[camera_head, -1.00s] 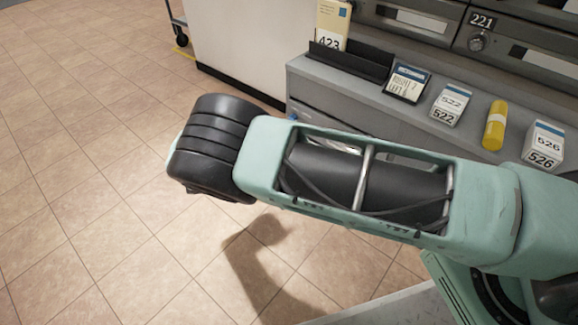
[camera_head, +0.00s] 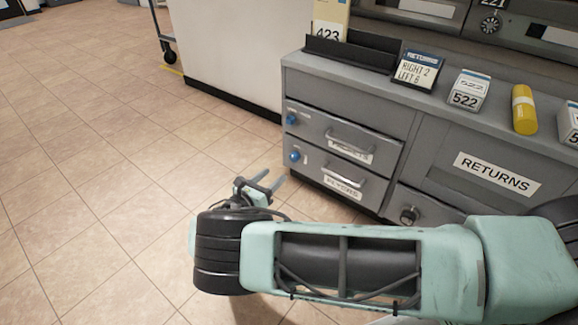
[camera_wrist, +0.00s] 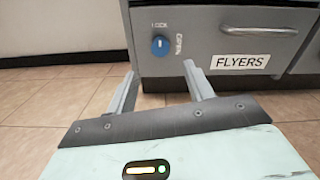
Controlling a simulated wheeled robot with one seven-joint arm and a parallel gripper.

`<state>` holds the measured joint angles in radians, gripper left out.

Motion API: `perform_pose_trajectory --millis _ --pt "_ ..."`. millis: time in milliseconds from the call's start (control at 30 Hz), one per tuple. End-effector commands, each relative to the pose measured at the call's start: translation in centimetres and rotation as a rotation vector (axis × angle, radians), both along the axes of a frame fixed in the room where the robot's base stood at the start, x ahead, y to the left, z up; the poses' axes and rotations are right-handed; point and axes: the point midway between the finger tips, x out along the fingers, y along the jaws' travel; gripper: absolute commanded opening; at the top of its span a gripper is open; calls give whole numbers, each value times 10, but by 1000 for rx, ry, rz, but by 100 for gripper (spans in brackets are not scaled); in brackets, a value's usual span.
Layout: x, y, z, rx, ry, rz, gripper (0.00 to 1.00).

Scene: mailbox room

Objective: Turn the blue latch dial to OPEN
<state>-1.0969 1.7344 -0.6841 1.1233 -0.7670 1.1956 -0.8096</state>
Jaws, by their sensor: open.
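The blue latch dial (camera_wrist: 160,45) sits at the left of the drawer front labelled FLYERS in the wrist view. LOCK is printed above it and OPEN to its right. Its small white mark looks upright, toward LOCK. In the head view, the lower blue dial (camera_head: 294,156) on the grey cabinet appears to be this one. My gripper (camera_wrist: 159,68) is open and empty, its fingers pointing at the cabinet. The dial shows between and just beyond the fingertips, apart from them. In the head view my gripper (camera_head: 274,180) is low, left of the cabinet front.
A second blue dial (camera_head: 291,118) is on the drawer above. Both drawers have bar handles (camera_head: 350,138). A RETURNS panel (camera_head: 497,172) is to the right. The floor at left is clear.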

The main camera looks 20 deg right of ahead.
Motion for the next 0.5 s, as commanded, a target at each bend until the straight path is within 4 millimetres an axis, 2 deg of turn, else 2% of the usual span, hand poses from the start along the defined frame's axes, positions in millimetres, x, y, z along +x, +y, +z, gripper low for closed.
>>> perform_pose_trajectory --millis 33,300,500 --pt "6 -10 -4 -1 0 -4 52" --pt "37 -52 -4 0 1 -3 52" --pt "50 -70 -2 1 0 -1 52"
